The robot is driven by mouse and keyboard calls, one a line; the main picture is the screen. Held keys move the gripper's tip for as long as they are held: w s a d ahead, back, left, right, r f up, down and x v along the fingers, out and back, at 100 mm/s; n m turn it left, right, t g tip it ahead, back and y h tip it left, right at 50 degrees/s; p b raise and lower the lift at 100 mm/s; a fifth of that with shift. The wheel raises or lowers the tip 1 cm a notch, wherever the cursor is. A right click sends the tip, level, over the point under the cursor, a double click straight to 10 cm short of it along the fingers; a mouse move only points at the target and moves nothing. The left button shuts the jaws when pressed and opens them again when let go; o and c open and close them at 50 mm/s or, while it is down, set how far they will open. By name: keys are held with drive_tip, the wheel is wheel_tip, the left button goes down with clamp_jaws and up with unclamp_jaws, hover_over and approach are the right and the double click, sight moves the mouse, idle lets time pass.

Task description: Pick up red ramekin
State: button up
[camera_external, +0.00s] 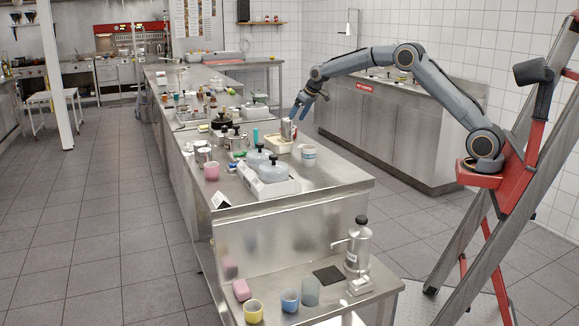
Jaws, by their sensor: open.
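I cannot clearly make out a red ramekin. The closest match is a pinkish-red cup (212,172) standing upright on the left edge of the long steel counter. My gripper (299,107) is open and points downward above the right side of the counter, up and to the right of this cup and well apart from it. A silver can and a cream tray (278,145) are just below the gripper. I see nothing held between the fingers, though they are small in the picture.
Pots and small items crowd the counter further back. A lower front shelf holds a yellow cup (253,311), blue cups and a steel pump flask (358,245).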

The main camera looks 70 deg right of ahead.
drive_tip(key=shift+w+d+f, duration=0.15)
drive_tip(key=shift+w+d, duration=0.45)
drive_tip(key=shift+d, duration=0.05)
drive_tip(key=shift+w+p+x, duration=0.1)
drive_tip(key=shift+p+x, duration=0.4)
drive_tip(key=shift+x, duration=1.35)
drive_tip(key=shift+w+p+x, duration=0.15)
drive_tip(key=shift+p+x, duration=0.35)
drive_tip(key=shift+x, duration=1.3)
drive_tip(key=c, duration=1.2)
